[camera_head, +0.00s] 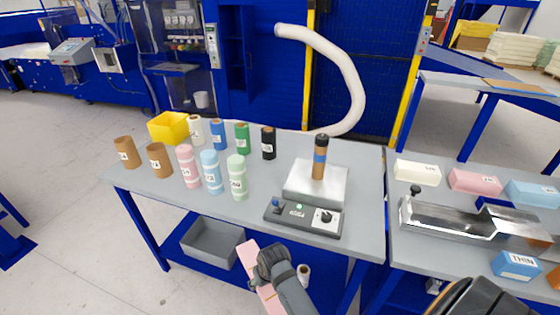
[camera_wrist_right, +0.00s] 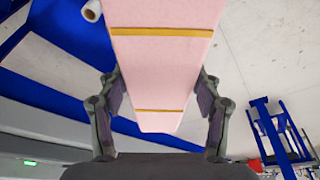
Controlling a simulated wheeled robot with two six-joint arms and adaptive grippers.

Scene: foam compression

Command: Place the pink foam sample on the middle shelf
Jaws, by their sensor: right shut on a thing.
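A long pink foam piece (camera_head: 248,252) shows at the bottom centre of the head view, in front of the table. My right gripper (camera_head: 270,267) is shut on it. In the right wrist view the pink foam (camera_wrist_right: 160,75) has two yellow bands and fills the space between the fingers of my right gripper (camera_wrist_right: 160,108). Another pink foam block (camera_head: 475,182) lies on the right-hand table, with a label on it. I cannot make out which surface is the middle shelf. My left gripper is not in view.
A grey bin (camera_head: 210,243) stands on the blue shelf below. The right table has a white block (camera_head: 417,172), a blue block (camera_head: 532,194) and a metal fixture (camera_head: 450,220).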

